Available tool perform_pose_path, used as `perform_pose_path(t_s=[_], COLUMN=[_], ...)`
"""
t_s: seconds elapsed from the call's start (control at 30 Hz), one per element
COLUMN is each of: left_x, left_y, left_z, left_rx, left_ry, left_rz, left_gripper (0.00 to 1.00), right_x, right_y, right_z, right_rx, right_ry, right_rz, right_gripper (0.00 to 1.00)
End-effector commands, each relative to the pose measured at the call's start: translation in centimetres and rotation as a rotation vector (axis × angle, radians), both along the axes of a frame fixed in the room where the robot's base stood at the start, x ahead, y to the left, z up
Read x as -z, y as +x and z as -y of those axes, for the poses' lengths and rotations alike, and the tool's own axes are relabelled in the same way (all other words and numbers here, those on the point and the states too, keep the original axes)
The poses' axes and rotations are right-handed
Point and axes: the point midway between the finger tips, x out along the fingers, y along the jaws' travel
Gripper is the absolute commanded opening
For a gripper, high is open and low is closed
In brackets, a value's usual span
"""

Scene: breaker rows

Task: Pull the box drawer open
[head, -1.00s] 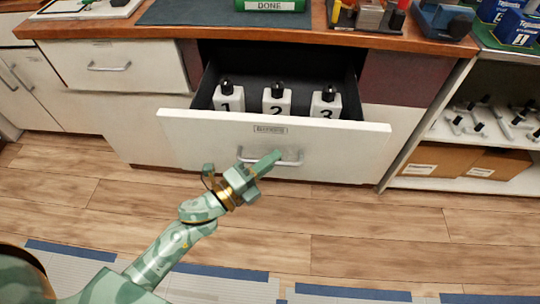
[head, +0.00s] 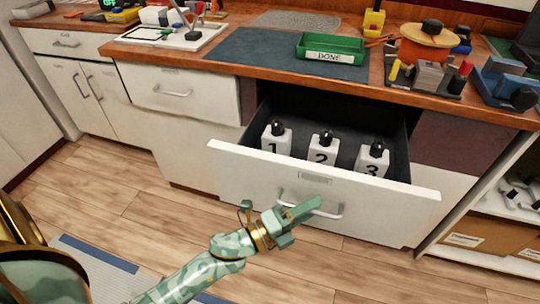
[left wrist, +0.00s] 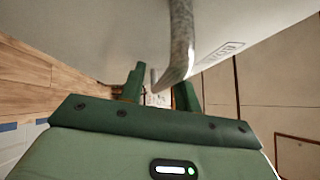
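The box drawer (head: 250,180) is pulled out from under the worktop. My right gripper is out of view.
A green tray labelled DONE (head: 331,48) sits on a dark mat (head: 255,50) on the worktop. A closed drawer (head: 180,88) is left of the open one. Cardboard boxes (head: 478,238) stand on shelving at right. The wooden floor (head: 120,200) in front is largely clear.

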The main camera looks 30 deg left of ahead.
Motion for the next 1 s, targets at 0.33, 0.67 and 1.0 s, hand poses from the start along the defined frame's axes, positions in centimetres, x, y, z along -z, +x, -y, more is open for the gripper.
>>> perform_pose_path(t_s=[0.33, 0.67, 1.0], left_x=[0.7, 1.8, 2.2], left_y=[-5.3, -12.2, -14.1], left_z=[-2.9, -6.9, -8.0], left_rx=[-0.002, -0.001, 0.000], left_ry=[0.000, 0.000, 0.001], left_rz=[-0.004, -0.003, -0.002], left_gripper=[0.32, 0.32, 0.32], right_x=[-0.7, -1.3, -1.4], right_y=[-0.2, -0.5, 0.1], right_z=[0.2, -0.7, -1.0], right_rx=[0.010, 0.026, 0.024], right_ry=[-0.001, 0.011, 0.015], right_rz=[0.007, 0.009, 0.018], right_gripper=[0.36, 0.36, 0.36])
